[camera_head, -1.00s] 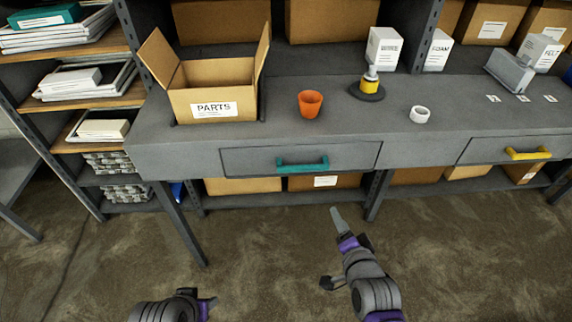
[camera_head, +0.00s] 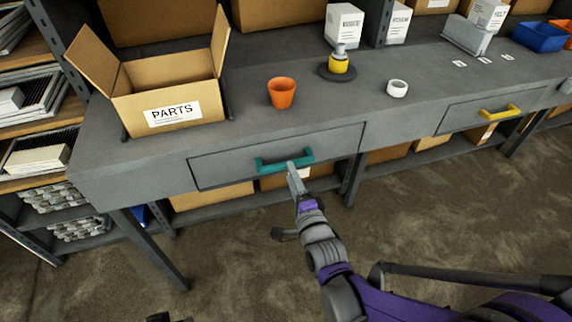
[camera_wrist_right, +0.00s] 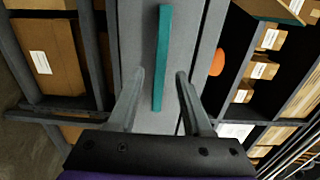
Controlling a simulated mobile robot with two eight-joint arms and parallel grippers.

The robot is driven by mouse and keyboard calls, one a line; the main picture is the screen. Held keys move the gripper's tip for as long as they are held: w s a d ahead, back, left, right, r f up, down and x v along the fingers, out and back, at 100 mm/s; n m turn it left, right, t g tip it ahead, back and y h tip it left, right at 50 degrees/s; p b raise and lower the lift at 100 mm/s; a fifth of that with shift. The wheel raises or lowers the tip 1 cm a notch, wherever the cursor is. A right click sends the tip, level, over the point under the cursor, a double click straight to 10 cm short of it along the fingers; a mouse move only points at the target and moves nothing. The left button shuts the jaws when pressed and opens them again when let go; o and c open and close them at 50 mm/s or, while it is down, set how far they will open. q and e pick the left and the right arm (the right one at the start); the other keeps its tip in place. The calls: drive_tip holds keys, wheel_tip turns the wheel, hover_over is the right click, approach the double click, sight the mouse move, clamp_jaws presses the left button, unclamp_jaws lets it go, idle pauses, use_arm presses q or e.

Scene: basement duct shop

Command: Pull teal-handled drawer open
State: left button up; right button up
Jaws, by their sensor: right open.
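The teal handle (camera_head: 285,161) is a bar on the front of a grey drawer (camera_head: 222,171) in the workbench, and the drawer is shut. My right gripper (camera_head: 293,167) is at the handle, near its middle. In the right wrist view the teal handle (camera_wrist_right: 161,58) stands upright in the picture, and the open jaws (camera_wrist_right: 159,76) have one finger on each side of it. Whether the fingers touch the handle I cannot tell. My left gripper is not in view; only a small dark part of my left arm shows at the bottom edge.
On the bench top (camera_head: 330,108) stand an open PARTS box (camera_head: 140,110), an orange cup (camera_head: 281,93), a yellow-and-grey item (camera_head: 339,64) and a white ring (camera_head: 397,88). A yellow handle (camera_head: 500,112) is on another drawer to the right. The floor (camera_head: 430,210) before the bench is clear.

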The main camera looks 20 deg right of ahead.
drive_tip(key=shift+w+a, duration=0.1)
drive_tip(key=shift+w, duration=2.25)
drive_tip(key=shift+c, duration=0.2)
clamp_jaws()
